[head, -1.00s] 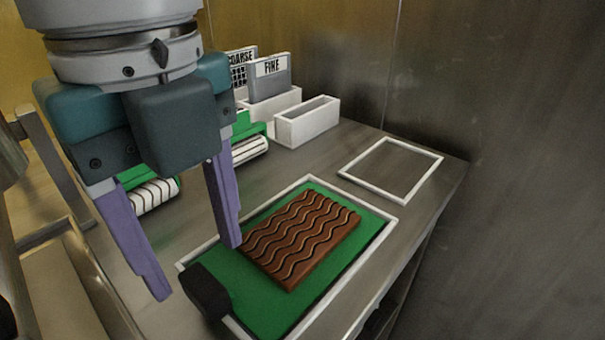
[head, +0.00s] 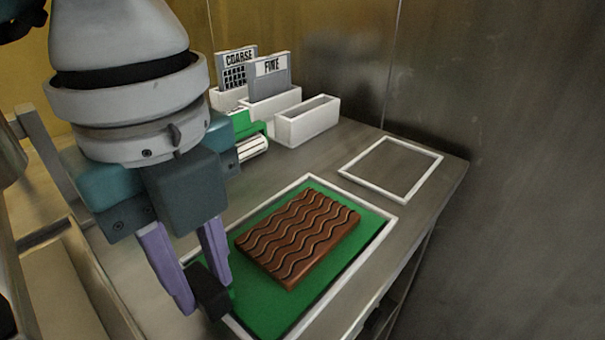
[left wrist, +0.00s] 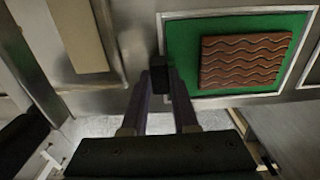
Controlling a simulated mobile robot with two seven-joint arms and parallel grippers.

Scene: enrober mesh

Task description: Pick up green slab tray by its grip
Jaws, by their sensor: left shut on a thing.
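The green slab tray (head: 262,307) lies on the metal counter inside a white outline and bears a brown slab (head: 299,236) with wavy ridges. Its black grip (head: 209,291) sticks out at the tray's near left end. My left gripper (head: 204,294) reaches down from the upper left, its purple fingers shut on the black grip. In the left wrist view the fingers (left wrist: 164,84) stand on either side of the grip (left wrist: 161,65), with the tray (left wrist: 184,40) beyond. My right gripper is not in view.
An empty white outlined rectangle (head: 391,168) lies at the counter's far right. An empty white holder (head: 307,121) stands behind, beside holders with the FINE (head: 270,77) and COARSE (head: 238,70) plates. A green and white item (head: 252,146) sits behind my arm. A metal wall rises at right.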

